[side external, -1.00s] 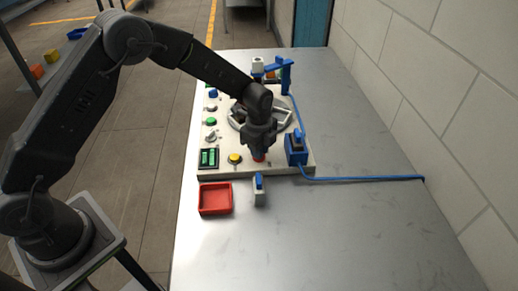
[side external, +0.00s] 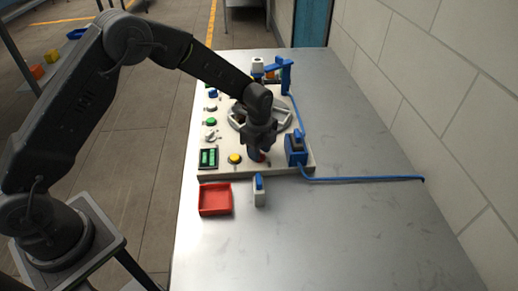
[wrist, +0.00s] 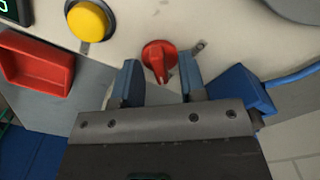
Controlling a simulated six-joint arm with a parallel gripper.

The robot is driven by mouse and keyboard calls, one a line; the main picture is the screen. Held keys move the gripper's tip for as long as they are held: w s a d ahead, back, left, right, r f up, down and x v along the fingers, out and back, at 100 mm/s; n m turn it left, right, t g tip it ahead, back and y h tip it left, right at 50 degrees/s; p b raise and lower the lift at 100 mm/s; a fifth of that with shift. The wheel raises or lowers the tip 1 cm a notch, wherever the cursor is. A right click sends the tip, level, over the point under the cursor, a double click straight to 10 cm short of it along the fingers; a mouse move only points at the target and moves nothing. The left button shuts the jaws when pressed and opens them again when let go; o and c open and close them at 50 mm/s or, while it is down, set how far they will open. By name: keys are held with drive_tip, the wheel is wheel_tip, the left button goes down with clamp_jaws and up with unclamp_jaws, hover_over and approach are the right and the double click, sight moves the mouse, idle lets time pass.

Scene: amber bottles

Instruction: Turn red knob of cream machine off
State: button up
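The cream machine (side external: 222,170) is a low panel on the metal table in the side view. Its red knob (wrist: 158,56) is round with a raised pointer, which points down toward my gripper in the wrist view. In the side view the knob (side external: 263,158) is mostly hidden by my gripper (side external: 256,153). In the wrist view my gripper (wrist: 159,68) is open, its two blue-grey fingers on either side of the knob with gaps between. Whether the fingertips are level with the knob I cannot tell.
A yellow button (side external: 235,158) sits left of the knob. A blue box (side external: 297,148) with a blue cable is close on the right. A red tray (side external: 214,199) and a grey block with a blue top (side external: 259,192) stand in front.

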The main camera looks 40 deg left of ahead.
wheel_tip(320, 180, up, 14)
idle(0.6)
